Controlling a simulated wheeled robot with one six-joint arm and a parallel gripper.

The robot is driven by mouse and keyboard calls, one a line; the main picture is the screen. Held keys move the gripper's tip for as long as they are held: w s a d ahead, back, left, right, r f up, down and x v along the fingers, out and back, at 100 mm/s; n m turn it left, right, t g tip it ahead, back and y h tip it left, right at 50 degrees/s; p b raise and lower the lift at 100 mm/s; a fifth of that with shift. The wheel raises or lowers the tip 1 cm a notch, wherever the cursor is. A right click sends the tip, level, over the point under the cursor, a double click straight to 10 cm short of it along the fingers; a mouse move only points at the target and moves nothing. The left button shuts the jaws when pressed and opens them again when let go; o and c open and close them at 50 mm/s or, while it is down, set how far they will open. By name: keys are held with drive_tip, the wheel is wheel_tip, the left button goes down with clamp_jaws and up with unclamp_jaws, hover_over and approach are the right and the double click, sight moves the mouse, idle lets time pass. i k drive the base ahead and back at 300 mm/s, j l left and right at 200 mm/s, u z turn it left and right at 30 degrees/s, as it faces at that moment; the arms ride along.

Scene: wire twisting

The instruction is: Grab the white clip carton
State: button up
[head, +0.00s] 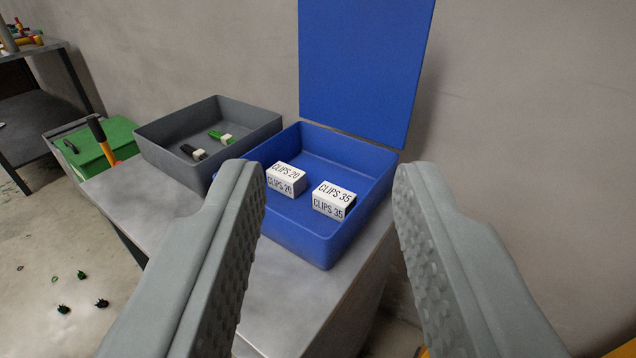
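Two white clip cartons lie in the blue bin (290,238), whose blue lid stands open behind it. The left carton (285,180) reads "CLIPS 20" and the right carton (333,201) reads "CLIPS 35". They lie apart, with a small gap between them. My gripper (318,185) is open and empty. Its two grey ridged fingers stand in the foreground, left and right of the bin, with both cartons in view between them. The left finger overlaps the bin's left edge in the picture.
A grey bin (250,122) left of the blue one holds a green-and-white item and a dark item. Both bins stand on a grey metal table (150,215). A green box (112,135) with an orange-handled tool is farther left. Small dark pieces lie on the floor. A wall is behind.

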sight(290, 181)
drive_tip(key=u, duration=0.2)
drive_tip(key=i+j, duration=0.2)
drive_tip(key=i+j+z, duration=0.1)
drive_tip(key=j, duration=0.35)
drive_tip(key=i+j+z, duration=0.1)
drive_tip(key=i+j, duration=0.2)
